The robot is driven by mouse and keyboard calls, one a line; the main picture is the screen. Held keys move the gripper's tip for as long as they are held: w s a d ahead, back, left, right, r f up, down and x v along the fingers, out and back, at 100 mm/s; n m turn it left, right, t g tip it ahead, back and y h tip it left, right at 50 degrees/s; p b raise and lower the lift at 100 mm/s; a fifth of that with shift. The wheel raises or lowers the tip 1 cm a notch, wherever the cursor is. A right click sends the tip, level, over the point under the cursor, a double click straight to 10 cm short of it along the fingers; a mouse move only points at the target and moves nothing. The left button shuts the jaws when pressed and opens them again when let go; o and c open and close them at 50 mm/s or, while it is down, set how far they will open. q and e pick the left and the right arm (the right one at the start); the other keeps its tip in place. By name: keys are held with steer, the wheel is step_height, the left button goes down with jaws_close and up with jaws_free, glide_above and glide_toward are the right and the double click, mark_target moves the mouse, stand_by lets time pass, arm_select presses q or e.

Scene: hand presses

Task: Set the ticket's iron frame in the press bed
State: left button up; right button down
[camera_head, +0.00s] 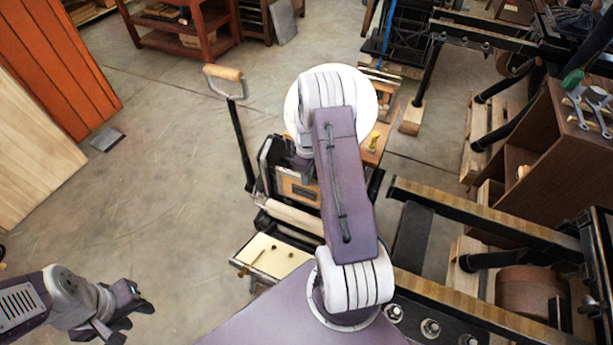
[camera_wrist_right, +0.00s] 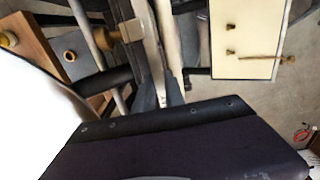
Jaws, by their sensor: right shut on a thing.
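A dark-edged iron frame with wooden filling and a dark block (camera_head: 300,189) shows just below my right arm, at the small press with the white disc (camera_head: 367,92). My right arm reaches over the press, and my right gripper is mostly hidden beneath it in the head view. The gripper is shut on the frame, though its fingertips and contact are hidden. I cannot tell whether the frame touches the press bed. The disc also fills the left of the right wrist view (camera_wrist_right: 32,110). My left gripper (camera_head: 135,319) hangs open and empty over the floor at lower left.
A cream board with pins (camera_head: 270,257) juts from the press front; it also shows in the wrist view (camera_wrist_right: 245,35). A lever with a wooden handle (camera_head: 223,72) rises at the press's left. Larger presses and a brown cabinet (camera_head: 545,140) crowd the right.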

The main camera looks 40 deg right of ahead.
steer(key=shift+f, duration=0.1)
stand_by(0.3)
steer(key=shift+f+b, duration=0.4)
steer(key=shift+f, duration=0.35)
stand_by(0.4)
steer(key=shift+f+b, duration=0.4)
steer(key=shift+f, duration=0.2)
stand_by(0.8)
steer(key=c, duration=1.3)
jaws_free()
steer(key=shift+o, duration=0.3)
steer(key=shift+f, duration=0.1)
